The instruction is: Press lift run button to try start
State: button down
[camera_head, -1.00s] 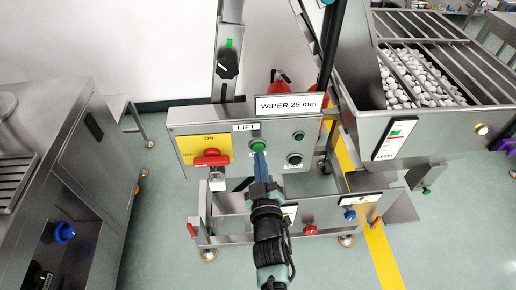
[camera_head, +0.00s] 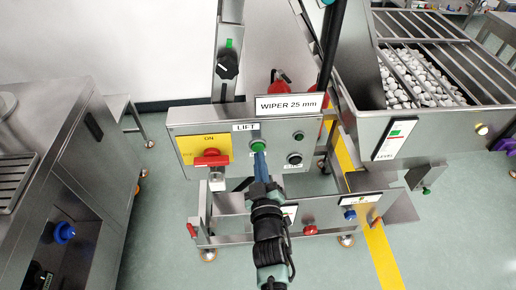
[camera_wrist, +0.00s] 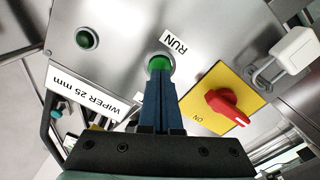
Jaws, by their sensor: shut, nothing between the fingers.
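The green lift run button (camera_head: 258,146) is on the grey control panel (camera_head: 225,118), below the LIFT label (camera_head: 245,127). In the wrist view the same green button (camera_wrist: 158,63) sits beside a RUN label (camera_wrist: 174,43). My gripper (camera_head: 260,155) is shut and empty. Its blue fingertips (camera_wrist: 159,76) overlap the lower edge of the button in the wrist view. They are at or right in front of the button; I cannot tell whether they touch it or how far it is pushed in.
A red rotary switch (camera_head: 211,158) on a yellow plate is left of the button. Two darker buttons (camera_head: 295,158) are to its right. A WIPER 25 mm sign (camera_head: 290,104) stands above the panel. A hopper of white caps (camera_head: 415,80) is at the right.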

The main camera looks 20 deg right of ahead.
jog(key=shift+x, duration=0.8)
dwell(1.1)
jog(key=shift+p+v, duration=0.45)
jog(key=shift+v, duration=2.3)
